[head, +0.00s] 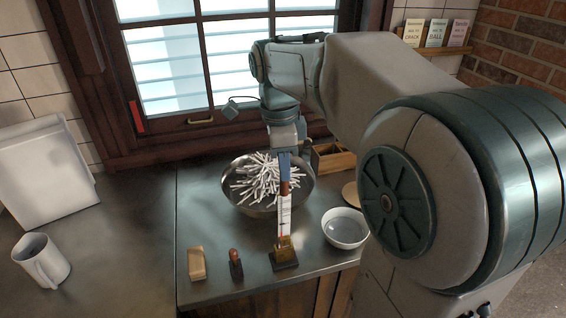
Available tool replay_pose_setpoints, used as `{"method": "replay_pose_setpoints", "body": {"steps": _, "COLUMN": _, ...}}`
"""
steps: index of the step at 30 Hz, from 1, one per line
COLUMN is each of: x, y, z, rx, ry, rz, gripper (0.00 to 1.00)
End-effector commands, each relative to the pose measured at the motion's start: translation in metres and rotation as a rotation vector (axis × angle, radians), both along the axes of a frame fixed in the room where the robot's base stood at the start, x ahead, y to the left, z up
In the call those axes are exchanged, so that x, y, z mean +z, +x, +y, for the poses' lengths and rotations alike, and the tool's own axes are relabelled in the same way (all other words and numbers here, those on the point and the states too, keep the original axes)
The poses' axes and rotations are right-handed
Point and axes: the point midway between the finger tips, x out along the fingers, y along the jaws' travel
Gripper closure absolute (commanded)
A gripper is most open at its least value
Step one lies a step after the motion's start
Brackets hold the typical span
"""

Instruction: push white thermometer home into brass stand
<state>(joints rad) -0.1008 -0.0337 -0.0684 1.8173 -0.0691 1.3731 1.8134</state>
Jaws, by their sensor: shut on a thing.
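The white thermometer (284,214) stands near upright in the head view, with a brown upper part and a red mark low on its face. My gripper (285,176) is at its top and shut on it. The brass stand (285,252), on a dark base, sits on the steel counter directly below. The thermometer's lower end meets the top of the stand in this view. I cannot tell how deep it sits, and the fingertips are small.
A metal bowl (242,202) of white sticks stands just behind the thermometer. A white bowl (345,227) is to the right. A tan block (197,263) and a small dark stamp-like object (236,264) lie left of the stand. A wooden box (335,160) stands behind.

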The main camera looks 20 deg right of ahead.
Motion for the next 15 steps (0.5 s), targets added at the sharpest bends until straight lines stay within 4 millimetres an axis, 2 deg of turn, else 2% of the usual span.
{"method": "replay_pose_setpoints", "body": {"steps": 3, "x": 0.0002, "y": 0.0, "z": 0.0, "rx": 0.0, "ry": 0.0, "rz": 0.0, "gripper": 1.0}}
{"method": "replay_pose_setpoints", "body": {"steps": 4, "x": 0.0002, "y": 0.0, "z": 0.0, "rx": 0.0, "ry": 0.0, "rz": 0.0, "gripper": 0.8}}
{"method": "replay_pose_setpoints", "body": {"steps": 6, "x": 0.0002, "y": 0.0, "z": 0.0, "rx": 0.0, "ry": 0.0, "rz": 0.0, "gripper": 0.6}}
{"method": "replay_pose_setpoints", "body": {"steps": 7, "x": 0.0002, "y": 0.0, "z": 0.0, "rx": 0.0, "ry": 0.0, "rz": 0.0, "gripper": 0.57}}
{"method": "replay_pose_setpoints", "body": {"steps": 15, "x": 0.0005, "y": 0.0, "z": 0.0, "rx": 0.0, "ry": 0.0, "rz": 0.0, "gripper": 0.57}}
